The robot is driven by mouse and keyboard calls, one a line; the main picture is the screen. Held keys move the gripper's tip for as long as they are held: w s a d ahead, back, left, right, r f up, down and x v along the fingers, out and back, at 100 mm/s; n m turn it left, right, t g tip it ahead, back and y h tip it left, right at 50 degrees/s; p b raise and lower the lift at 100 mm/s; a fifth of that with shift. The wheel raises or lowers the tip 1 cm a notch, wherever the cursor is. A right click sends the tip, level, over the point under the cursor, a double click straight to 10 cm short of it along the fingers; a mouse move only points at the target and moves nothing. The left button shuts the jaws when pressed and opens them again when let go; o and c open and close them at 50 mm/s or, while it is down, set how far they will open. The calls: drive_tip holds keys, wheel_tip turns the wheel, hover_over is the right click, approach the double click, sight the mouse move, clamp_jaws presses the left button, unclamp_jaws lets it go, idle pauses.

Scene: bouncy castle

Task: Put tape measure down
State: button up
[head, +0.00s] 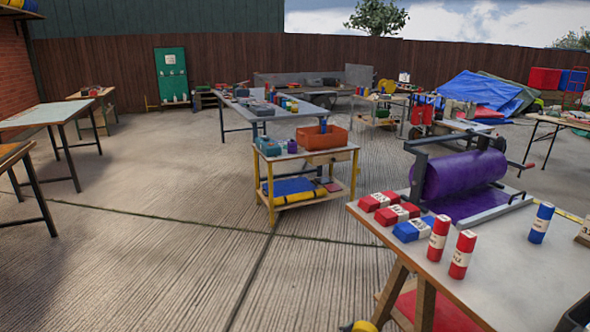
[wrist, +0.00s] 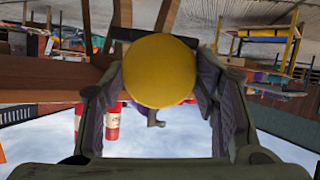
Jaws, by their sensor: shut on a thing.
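My gripper (wrist: 162,85) is shut on a round yellow thing, which I take to be the tape measure (wrist: 160,70). It sits between the two dark fingers, its flat yellow face toward the wrist camera. In the head view a bit of the yellow tape measure (head: 364,326) shows at the bottom edge, low beside the near worktable (head: 480,280). My gripper is mostly out of the head view. The wrist view is upside down, with the table's wooden legs near the held thing; I cannot tell whether they touch.
The near table holds red and blue packs (head: 412,229), two red tubes (head: 462,254), a blue tube (head: 541,222) and a purple roll (head: 460,175) in a frame. A yellow-legged cart (head: 305,157) with an orange bin stands behind. Concrete floor (head: 180,260) is free at left.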

drive_tip(key=s+a+f+n+t+y+b, duration=0.15)
drive_tip(key=a+f, duration=0.25)
drive_tip(key=a, duration=0.5)
drive_tip(key=a+f+n+y, duration=0.2)
drive_tip(key=a+f, duration=0.2)
drive_tip(key=a, duration=0.4)
wheel_tip(320, 180, down, 11)
drive_tip(key=w+n+y, duration=0.2)
drive_tip(key=n+y, duration=0.1)
drive_tip(key=y, duration=0.1)
drive_tip(key=shift+w+a+f+n+t, duration=0.15)
drive_tip(key=shift+a+f+n+t, duration=0.1)
drive_tip(key=shift+n+t, duration=0.15)
drive_tip(key=shift+d, duration=0.1)
